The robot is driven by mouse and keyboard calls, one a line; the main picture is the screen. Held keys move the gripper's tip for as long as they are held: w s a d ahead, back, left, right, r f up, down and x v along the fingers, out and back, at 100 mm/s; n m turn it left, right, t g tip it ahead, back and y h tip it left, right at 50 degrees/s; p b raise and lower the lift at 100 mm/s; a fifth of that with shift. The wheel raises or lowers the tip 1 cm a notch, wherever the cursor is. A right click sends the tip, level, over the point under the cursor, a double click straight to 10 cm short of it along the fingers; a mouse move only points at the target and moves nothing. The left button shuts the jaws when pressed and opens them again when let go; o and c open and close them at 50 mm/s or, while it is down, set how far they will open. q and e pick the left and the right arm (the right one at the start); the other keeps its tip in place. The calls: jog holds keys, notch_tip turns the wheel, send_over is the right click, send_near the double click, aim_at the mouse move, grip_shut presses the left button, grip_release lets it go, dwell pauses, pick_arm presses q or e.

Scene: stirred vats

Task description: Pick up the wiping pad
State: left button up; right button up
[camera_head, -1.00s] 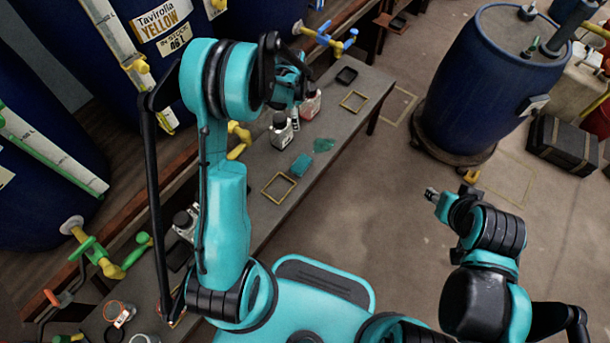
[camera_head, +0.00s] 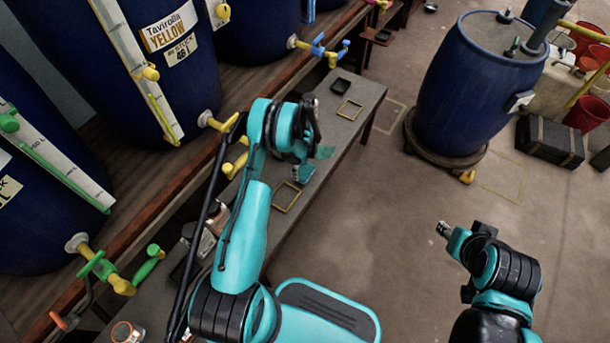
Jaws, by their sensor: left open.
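The wiping pad (camera_head: 303,174) is a small teal block on the grey bench, between a yellow square outline and a green wet patch (camera_head: 325,153). Part of it is hidden by my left arm's end. My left gripper (camera_head: 306,154) is over the bench just above the pad in the picture. It is open, with its fingers mostly hidden by the wrist; I cannot tell whether it touches the pad. My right gripper (camera_head: 444,230) is over bare floor at the right, away from the bench, too small to read its jaws.
The bench (camera_head: 335,135) has yellow outlines (camera_head: 287,197) and a black tray (camera_head: 342,85). A large blue drum (camera_head: 475,90) stands on the floor at right. Floor between is clear.

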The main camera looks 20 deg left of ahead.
aim_at(305, 171)
pick_arm(q)
notch_tip(305, 171, down, 3)
jog(key=shift+f+b, duration=0.1)
jog(key=shift+b, duration=0.35)
jog(key=shift+c, duration=0.6)
jog(key=c, duration=0.8)
pick_arm(e)
jog(key=shift+f, duration=0.75)
pick_arm(q)
jog(key=shift+r, duration=0.2)
